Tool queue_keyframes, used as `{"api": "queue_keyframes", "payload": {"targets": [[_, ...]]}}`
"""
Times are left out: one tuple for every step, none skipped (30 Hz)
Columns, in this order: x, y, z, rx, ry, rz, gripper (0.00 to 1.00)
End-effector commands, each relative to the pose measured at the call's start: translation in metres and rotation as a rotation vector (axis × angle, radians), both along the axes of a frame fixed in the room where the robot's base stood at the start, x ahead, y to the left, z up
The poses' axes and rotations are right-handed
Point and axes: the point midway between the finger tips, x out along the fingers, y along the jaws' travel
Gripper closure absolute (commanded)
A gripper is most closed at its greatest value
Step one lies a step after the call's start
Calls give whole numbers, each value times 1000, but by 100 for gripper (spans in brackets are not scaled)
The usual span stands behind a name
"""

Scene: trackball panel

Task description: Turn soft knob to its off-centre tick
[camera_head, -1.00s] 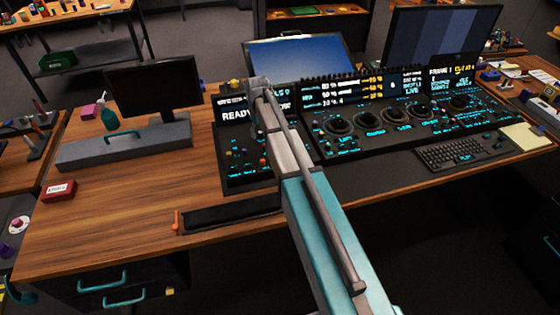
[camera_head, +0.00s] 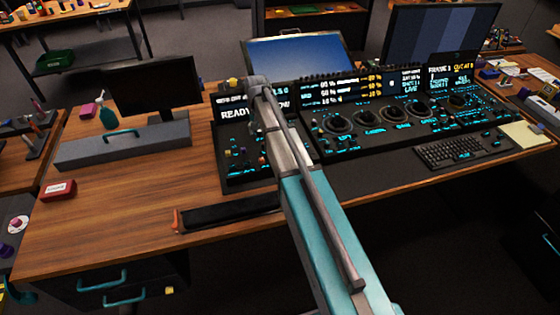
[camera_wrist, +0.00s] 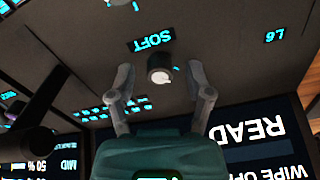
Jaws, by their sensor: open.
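Whether the fingertips are down at the knob's height is hard to tell. A pale mark shows on the knob's face; its off-centre tick cannot be made out clearly. In the head view my arm hides the knob and the gripper's fingers.
The control panel (camera_head: 232,180) carries other small knobs and lit labels. A READY display (camera_wrist: 262,140) lies near my gripper in the wrist view. Trackballs (camera_head: 338,123), a keyboard (camera_head: 462,149) and monitors stand to the right and behind. Bare wood lies left of the panel.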

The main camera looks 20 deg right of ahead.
Motion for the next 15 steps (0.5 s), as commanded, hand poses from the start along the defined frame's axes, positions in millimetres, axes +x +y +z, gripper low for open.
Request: {"api": "queue_keyframes", "payload": {"targets": [[0, 0, 0, 0, 0, -31, 34], [0, 0, 0, 0, 0, -50, 34], [0, 0, 0, 0, 0, -76, 34], [0, 0, 0, 0, 0, -96, 34], [0, 0, 0, 0, 0, -115, 34], [0, 0, 0, 0, 0, -141, 34], [0, 0, 0, 0, 0, -161, 34], [0, 0, 0, 0, 0, -180, 34], [0, 0, 0, 0, 0, -206, 34], [0, 0, 0, 0, 0, -227, 34], [0, 0, 0, 0, 0, -246, 34], [0, 0, 0, 0, 0, -271, 34], [0, 0, 0, 0, 0, -292, 34], [0, 0, 0, 0, 0, -311, 34], [0, 0, 0, 0, 0, -337, 34]]}}
